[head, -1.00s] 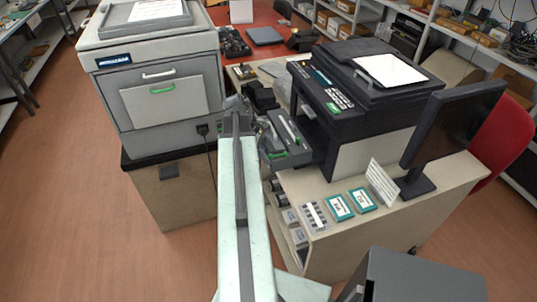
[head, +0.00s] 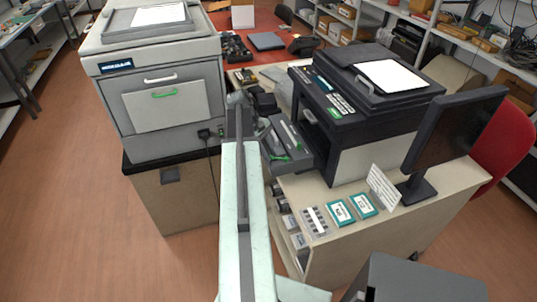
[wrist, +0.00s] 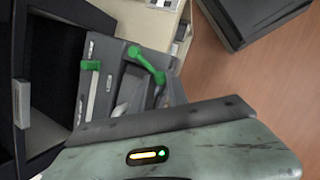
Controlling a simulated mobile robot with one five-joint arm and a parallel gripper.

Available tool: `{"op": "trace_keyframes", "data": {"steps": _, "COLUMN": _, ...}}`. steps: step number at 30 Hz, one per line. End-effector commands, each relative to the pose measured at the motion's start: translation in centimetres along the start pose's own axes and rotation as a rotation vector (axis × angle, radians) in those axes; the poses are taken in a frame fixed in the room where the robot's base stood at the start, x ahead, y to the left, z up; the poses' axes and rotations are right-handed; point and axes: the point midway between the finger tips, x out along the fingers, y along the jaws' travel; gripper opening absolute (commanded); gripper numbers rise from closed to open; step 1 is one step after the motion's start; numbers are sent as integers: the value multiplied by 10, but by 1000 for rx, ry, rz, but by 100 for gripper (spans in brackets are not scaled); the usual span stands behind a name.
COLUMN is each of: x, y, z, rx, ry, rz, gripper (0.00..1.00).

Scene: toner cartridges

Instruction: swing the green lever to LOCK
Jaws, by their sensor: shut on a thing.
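The green lever (wrist: 147,63) shows in the wrist view at the front of a grey pulled-out unit, lying at a slant. A second green piece (wrist: 90,65) sits on a pale strip to its left. In the head view the unit (head: 283,147) juts from the left side of the black printer, with small green parts on it. My gripper (wrist: 157,85) has its grey fingers at the lever's lower end and is shut on it. My gripper's body hides part of the unit. LOCK lettering cannot be read.
The black printer (head: 365,95) stands on a pale desk, with a monitor (head: 452,135) at its right. Two teal-edged cards (head: 352,206) lie in front. A large grey machine (head: 158,85) stands left of my arm. Open floor lies at the left.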

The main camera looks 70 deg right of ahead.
Motion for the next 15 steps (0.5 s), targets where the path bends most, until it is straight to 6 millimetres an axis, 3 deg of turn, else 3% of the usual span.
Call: {"op": "trace_keyframes", "data": {"steps": 15, "x": 2, "y": 16, "z": -8, "rx": 262, "ry": -57, "rz": -116, "gripper": 0}}
